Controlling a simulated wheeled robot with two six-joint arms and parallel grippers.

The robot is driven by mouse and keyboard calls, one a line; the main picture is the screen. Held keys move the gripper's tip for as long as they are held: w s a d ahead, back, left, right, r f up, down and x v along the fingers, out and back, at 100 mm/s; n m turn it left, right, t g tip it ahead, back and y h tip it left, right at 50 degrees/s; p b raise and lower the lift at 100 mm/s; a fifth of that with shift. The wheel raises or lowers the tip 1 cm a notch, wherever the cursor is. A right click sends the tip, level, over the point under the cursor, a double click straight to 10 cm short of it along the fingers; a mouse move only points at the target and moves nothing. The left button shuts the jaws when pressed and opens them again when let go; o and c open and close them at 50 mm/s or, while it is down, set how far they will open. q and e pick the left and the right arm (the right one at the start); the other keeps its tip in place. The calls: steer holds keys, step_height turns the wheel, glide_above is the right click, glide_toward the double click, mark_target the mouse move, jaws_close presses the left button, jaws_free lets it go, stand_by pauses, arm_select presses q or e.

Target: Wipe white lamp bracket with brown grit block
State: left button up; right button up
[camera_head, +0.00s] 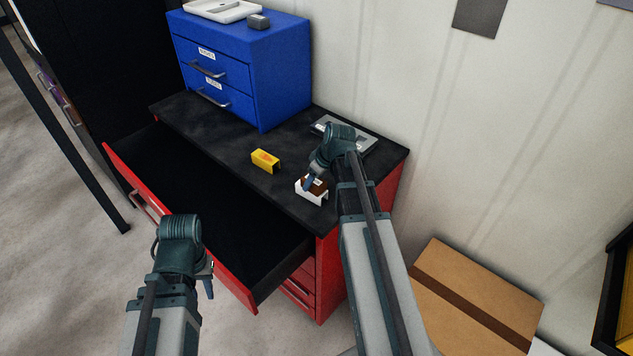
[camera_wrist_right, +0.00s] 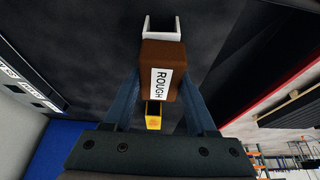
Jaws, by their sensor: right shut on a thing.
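The white lamp bracket (camera_head: 313,197) is a U-shaped piece on the black bench top, near its front edge. It also shows in the right wrist view (camera_wrist_right: 162,37), just beyond the block. My right gripper (camera_head: 313,182) is shut on the brown grit block (camera_wrist_right: 153,58), which has a white label reading ROUGH. The block (camera_head: 320,188) is at the bracket and overlaps it in the head view. I cannot tell whether they touch. My left gripper (camera_head: 209,283) hangs in front of the open drawer, with nothing visible in it; its finger gap is not clear.
A yellow bracket (camera_head: 265,161) with an orange patch stands left of the white one. A grey flat item (camera_head: 355,138) lies behind my right wrist. A blue drawer cabinet (camera_head: 283,78) stands at the back. The red drawer (camera_head: 130,171) is pulled out. A cardboard box (camera_head: 480,290) is at right.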

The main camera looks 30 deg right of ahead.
steer(key=shift+w+a, duration=0.3)
steer(key=shift+w, duration=0.3)
steer(key=shift+w+a, duration=0.3)
steer(key=shift+w, duration=0.25)
steer(key=shift+w, duration=0.1)
steer(key=shift+w+a, duration=0.4)
steer(key=shift+w, duration=0.4)
steer(key=shift+w+a, duration=0.35)
steer(key=shift+w, duration=0.4)
step_height(320, 180, up, 6)
steer(key=p, duration=0.6)
